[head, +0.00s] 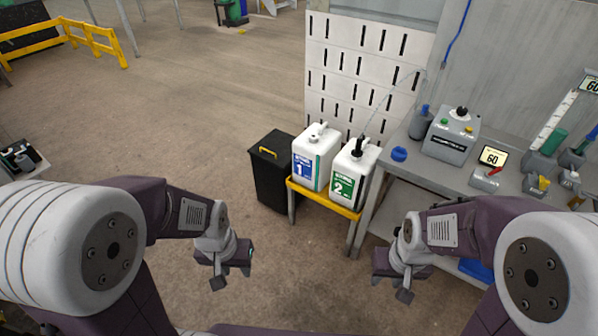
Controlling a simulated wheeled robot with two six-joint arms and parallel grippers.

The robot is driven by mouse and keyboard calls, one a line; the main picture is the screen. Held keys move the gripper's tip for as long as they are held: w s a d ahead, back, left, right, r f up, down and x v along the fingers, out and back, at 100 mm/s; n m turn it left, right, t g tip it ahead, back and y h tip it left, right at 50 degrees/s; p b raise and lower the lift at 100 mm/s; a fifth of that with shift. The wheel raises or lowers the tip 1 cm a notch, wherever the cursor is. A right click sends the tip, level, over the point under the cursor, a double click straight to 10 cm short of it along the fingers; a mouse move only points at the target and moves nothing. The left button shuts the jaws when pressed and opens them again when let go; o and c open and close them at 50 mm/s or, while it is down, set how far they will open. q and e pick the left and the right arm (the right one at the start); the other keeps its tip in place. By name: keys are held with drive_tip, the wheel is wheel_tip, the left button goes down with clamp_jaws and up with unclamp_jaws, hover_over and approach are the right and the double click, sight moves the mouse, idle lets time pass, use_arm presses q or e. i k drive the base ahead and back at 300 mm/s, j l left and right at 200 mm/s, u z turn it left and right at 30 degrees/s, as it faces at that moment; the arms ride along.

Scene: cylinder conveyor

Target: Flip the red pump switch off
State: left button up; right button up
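A red lever switch (494,171) sits on a small grey box (484,181) on the grey workbench at the right, below a display reading 60 (492,156). The lever slants up to the right; I cannot tell whether that is on or off. My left gripper (230,268) hangs over the floor left of the yellow stand, far from the switch. My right gripper (402,278) hangs in front of the bench, lower and left of the switch, touching nothing that I can see. The fingers of both are too small and turned to read.
A grey pump-like unit (452,137) with green and yellow buttons stands on the bench (425,165), near a blue cap (399,154). White jugs 1 (310,165) and 2 (350,185) stand on the yellow stand (325,202). Smaller fixtures stand right of the switch.

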sight(499, 169)
drive_tip(key=z, duration=1.45)
